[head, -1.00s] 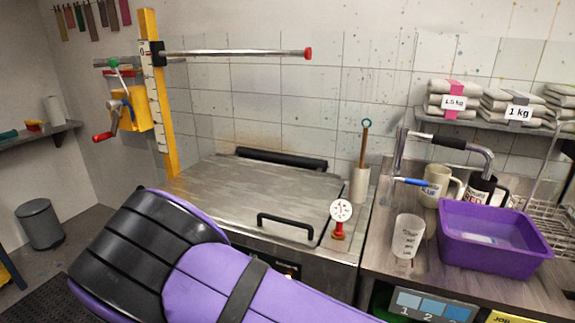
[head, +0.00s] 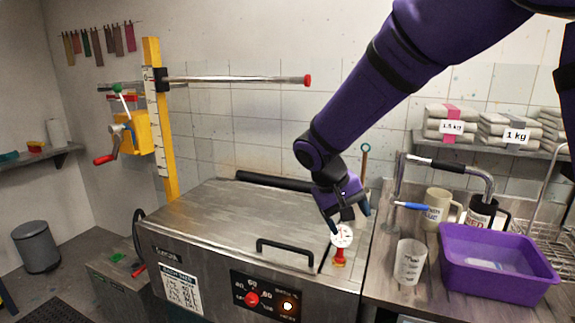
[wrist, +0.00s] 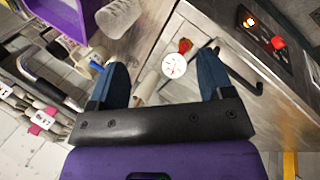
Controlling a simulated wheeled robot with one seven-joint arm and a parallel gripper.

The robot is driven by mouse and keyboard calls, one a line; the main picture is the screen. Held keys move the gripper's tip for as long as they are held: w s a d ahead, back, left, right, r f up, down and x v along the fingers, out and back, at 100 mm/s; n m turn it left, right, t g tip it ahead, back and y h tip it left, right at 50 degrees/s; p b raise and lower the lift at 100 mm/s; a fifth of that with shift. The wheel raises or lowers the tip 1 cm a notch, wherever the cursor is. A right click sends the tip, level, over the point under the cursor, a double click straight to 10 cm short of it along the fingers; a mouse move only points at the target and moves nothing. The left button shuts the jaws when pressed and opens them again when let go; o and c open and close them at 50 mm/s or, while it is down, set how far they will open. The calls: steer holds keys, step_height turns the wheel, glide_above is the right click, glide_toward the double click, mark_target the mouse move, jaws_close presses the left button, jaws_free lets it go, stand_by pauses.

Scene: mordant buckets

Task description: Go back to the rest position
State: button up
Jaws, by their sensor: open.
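The white dial gauge with a red base (head: 341,237) stands just below the fingers in the head view. In the wrist view the gauge (wrist: 174,66) appears between and beyond the fingertips. I cannot tell whether a finger touches it.
A purple basin (head: 498,264), a clear measuring cup (head: 410,262) and mugs (head: 440,208) stand on the right counter. A yellow post (head: 158,120) carries a horizontal metal bar (head: 240,80) over the vat. The vat lid is shut, with a black handle (head: 285,250).

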steer(key=s+d+r+m+t+y, duration=0.1)
steer(key=s+d+r+y, duration=0.1)
steer(key=s+d+r, duration=0.55)
steer(key=s+d+r+m+t+y, duration=0.1)
steer(key=s+d+r+y, duration=0.3)
steer(key=s+d, duration=0.5)
steer(key=s+r+t+h, duration=0.1)
steer(key=s+t, duration=0.1)
steer(key=s, duration=0.7)
steer(key=shift+s+d+r+m, duration=0.25)
steer(key=shift+d+r+m, duration=0.05)
steer(key=shift+d, duration=0.1)
